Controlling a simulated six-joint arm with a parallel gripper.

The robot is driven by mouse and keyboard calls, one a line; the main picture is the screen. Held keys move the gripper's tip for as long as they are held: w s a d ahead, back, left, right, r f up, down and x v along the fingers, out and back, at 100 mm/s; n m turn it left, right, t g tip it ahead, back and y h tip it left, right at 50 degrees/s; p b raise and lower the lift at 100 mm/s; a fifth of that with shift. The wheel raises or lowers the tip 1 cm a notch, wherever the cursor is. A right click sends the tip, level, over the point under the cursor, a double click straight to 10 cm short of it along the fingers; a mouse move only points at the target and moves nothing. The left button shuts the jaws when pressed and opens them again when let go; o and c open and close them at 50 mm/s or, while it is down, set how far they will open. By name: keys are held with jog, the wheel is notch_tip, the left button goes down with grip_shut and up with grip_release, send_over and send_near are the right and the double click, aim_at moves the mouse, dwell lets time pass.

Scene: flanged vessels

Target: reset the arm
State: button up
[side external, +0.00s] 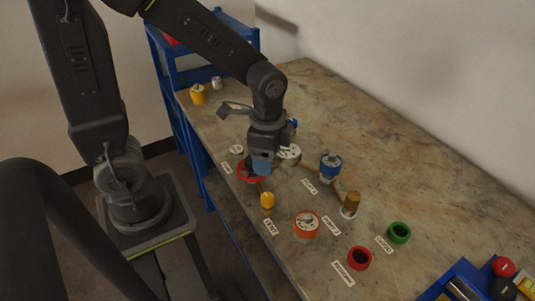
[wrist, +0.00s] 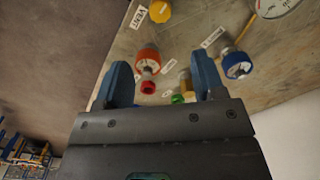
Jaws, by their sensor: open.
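My gripper (side external: 262,165) hangs from the arm above the left part of the stone-topped table, over a red ring-shaped part (side external: 246,176) that it partly hides. In the wrist view my gripper (wrist: 160,85) shows two blue fingers spread apart with nothing between them touching.
On the table (side external: 440,200) stand a blue-topped gauge (side external: 330,166), a brass cylinder (side external: 351,203), an orange vessel (side external: 306,225), a yellow knob (side external: 267,201), a green ring (side external: 399,232) and a red ring (side external: 359,258). A blue bin (side external: 460,285) sits front right. The back right is clear.

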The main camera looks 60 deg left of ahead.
jog(key=s+r+n+t, duration=0.2)
jog(key=s+r+n, duration=0.1)
jog(key=r, duration=0.3)
jog(key=s+a+r+n+t, duration=0.1)
jog(key=s+r+n+t, duration=0.2)
jog(key=r+n, duration=0.3)
jog(key=shift+s+a+r+t, duration=0.3)
jog(key=shift+s+r, duration=0.15)
jog(key=shift+s, duration=0.15)
jog(key=shift+o, duration=0.4)
dwell(2.1)
